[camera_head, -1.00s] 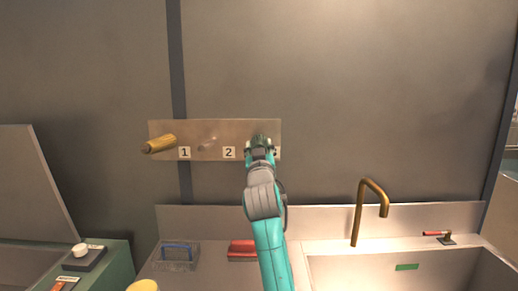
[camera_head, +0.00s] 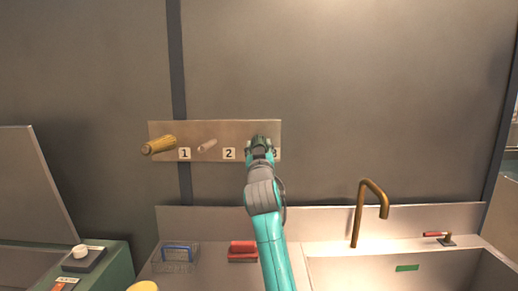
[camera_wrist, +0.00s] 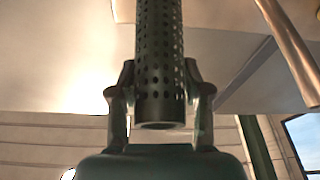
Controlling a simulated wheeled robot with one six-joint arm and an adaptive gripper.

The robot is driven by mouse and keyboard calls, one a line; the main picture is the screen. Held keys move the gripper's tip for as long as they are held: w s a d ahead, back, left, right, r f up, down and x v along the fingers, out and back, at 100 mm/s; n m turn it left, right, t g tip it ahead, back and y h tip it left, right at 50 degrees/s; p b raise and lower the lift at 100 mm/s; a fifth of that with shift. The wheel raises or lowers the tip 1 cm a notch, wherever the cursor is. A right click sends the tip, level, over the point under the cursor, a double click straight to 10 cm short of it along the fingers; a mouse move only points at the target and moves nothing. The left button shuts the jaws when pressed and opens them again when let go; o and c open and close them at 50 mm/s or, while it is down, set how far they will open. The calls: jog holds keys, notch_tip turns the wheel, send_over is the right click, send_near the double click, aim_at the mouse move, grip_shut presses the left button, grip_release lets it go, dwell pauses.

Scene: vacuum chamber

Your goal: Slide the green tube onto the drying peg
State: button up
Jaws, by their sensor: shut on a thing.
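My gripper (camera_head: 259,144) is in front of the right end of the peg board (camera_head: 240,128). In the wrist view my gripper (camera_wrist: 160,100) is shut on the dark green perforated tube (camera_wrist: 158,60); its open lower end shows between the fingers and its upper end runs out of the picture. In the head view the tube is mostly hidden by my gripper. A bare pale peg (camera_head: 207,145) sticks out left of label 2. A yellow tube (camera_head: 158,145) is on the peg left of label 1. Any peg by the partly covered label 3 is hidden behind my gripper, so I cannot tell contact.
Below are a blue wire basket (camera_head: 177,254), a red block (camera_head: 242,250), a brass faucet (camera_head: 360,210) and a sink (camera_head: 345,275) with a green piece (camera_head: 407,267). A metal rod (camera_wrist: 290,50) crosses the wrist view's upper right. The wall above the board is clear.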

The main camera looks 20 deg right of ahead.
jog(key=shift+w+d+f, duration=0.1)
jog(key=shift+w+d, duration=0.1)
jog(key=shift+w, duration=0.3)
jog(key=shift+w+d, duration=0.15)
jog(key=shift+w, duration=0.45)
jog(key=shift+w, duration=0.1)
jog(key=o, duration=1.3)
jog(key=shift+d, duration=0.1)
jog(key=v, duration=1.2)
jog(key=shift+f, duration=0.1)
